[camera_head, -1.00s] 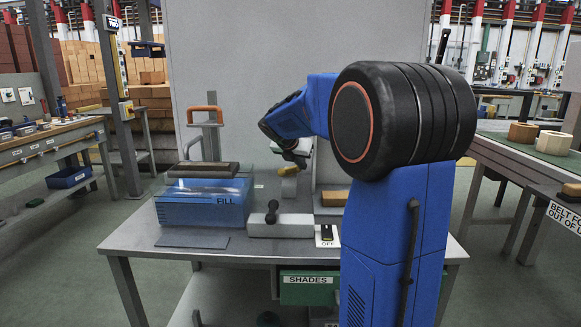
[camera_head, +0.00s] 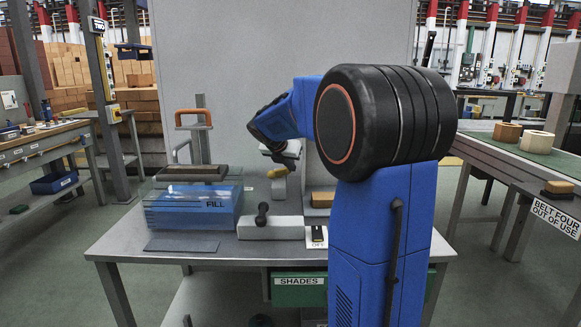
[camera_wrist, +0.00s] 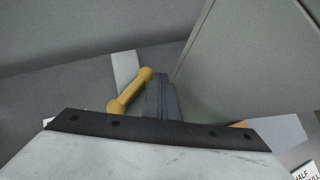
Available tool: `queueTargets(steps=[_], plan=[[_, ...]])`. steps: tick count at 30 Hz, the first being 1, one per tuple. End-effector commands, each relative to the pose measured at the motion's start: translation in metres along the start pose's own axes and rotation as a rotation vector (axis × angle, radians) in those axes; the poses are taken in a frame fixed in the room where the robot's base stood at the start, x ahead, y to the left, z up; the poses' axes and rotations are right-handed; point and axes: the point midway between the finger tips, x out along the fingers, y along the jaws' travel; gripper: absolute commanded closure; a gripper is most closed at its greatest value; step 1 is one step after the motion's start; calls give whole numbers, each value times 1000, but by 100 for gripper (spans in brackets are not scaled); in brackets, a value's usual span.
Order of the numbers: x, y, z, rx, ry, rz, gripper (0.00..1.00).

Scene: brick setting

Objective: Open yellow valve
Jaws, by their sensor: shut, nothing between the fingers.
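The yellow valve handle (camera_head: 277,172) shows small in the head view, above the back of the grey table (camera_head: 130,241). In the wrist view it is a slanted yellow bar (camera_wrist: 128,93) with rounded ends. My gripper (camera_wrist: 158,88) is shut and empty, its dark fingers just right of the bar's upper end. Whether they touch it I cannot tell. In the head view my gripper (camera_head: 290,158) is just above and right of the handle. The valve's body is mostly hidden.
A clear and blue box marked FILL (camera_head: 195,215) stands left on the table. A grey block with a black lever (camera_head: 262,213) is at the front. An orange handle (camera_head: 193,112) rises behind. A tall grey panel (camera_head: 290,40) closes the back.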

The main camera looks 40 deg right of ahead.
Motion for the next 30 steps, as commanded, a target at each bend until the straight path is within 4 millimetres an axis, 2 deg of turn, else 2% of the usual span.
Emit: queueTargets(steps=[12, 16, 20, 30], plan=[[-1, 0, 0, 0, 0, 0, 100], [-8, 0, 0, 0, -1, 1, 100], [-26, 0, 1, 0, -2, 2, 100], [-94, 1, 0, 0, -2, 4, 100]])
